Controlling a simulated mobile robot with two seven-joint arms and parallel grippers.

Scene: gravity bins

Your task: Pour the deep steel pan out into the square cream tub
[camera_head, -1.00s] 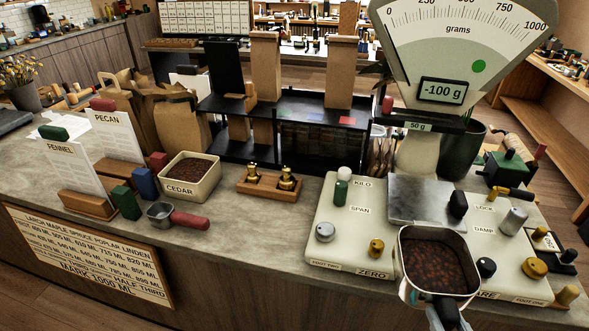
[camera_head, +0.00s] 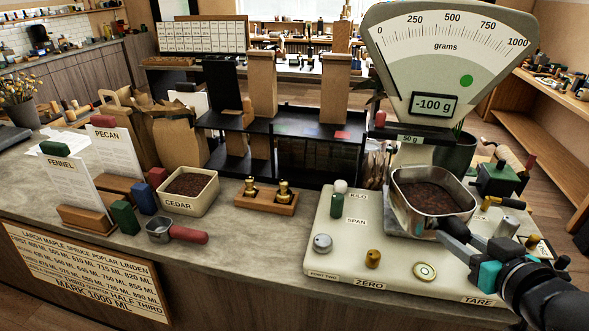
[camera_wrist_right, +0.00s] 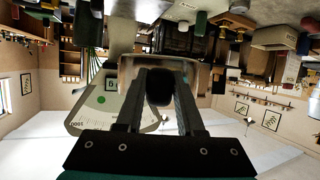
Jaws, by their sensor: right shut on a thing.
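The deep steel pan (camera_head: 408,216) holds dark brown contents and looks roughly level above the scale, covering its weighing plate from view. My right gripper (camera_head: 452,234) is shut on the pan's black handle, which also shows between the two fingers in the right wrist view (camera_wrist_right: 159,87). The square cream tub (camera_head: 178,206), labelled CEDAR, stands on the counter at left, well apart from the pan. It has dark brown contents below its rim. My left gripper is not in view.
The scale (camera_head: 335,262) with knobs and a tall dial reading -100 g fills the right of the counter. A wooden block with brass weights (camera_head: 267,203) stands between tub and scale. A small scoop with a red handle (camera_head: 188,236) lies before the tub. Card stands (camera_head: 80,216) are at left.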

